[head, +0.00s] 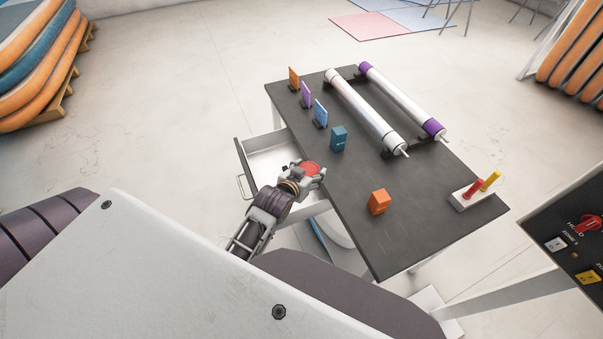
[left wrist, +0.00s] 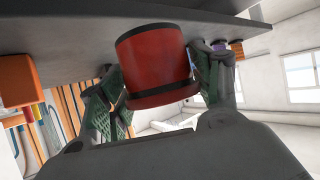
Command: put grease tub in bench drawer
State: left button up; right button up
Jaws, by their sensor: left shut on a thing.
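The grease tub (head: 310,168) is a red round tub with dark bands. My left gripper (head: 306,176) is shut on it, at the left edge of the dark bench top in the head view. In the left wrist view the tub (left wrist: 154,62) sits between the two fingers of the gripper (left wrist: 165,85), with the bench's edge behind it. The bench drawer (head: 262,162) is pulled open on the bench's left side, just left of the gripper. Its visible inside is bare; my gripper and arm hide its near part. My right gripper is not in view.
The bench top (head: 345,205) carries an orange box (head: 378,201), a teal box (head: 339,138), several small upright cards, two long rollers (head: 365,110) and a white holder (head: 470,197) with red and yellow sticks. A control panel (head: 570,240) stands at the right.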

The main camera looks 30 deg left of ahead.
aim_at(314, 171)
pick_arm(q)
jog(key=r+p, duration=0.1)
jog(key=r, duration=0.1)
jog(key=r+p, duration=0.1)
jog(key=shift+w+d+r+p, duration=0.1)
jog(key=shift+d+r+p, duration=0.25)
jog(key=shift+w+d+r, duration=0.15)
jog(key=shift+d+r, duration=0.1)
jog(key=shift+d, duration=0.3)
jog(key=shift+d+r+h, duration=0.1)
jog(key=shift+d+h, duration=0.05)
jog(key=shift+h, duration=0.15)
jog(key=shift+a+f, duration=0.25)
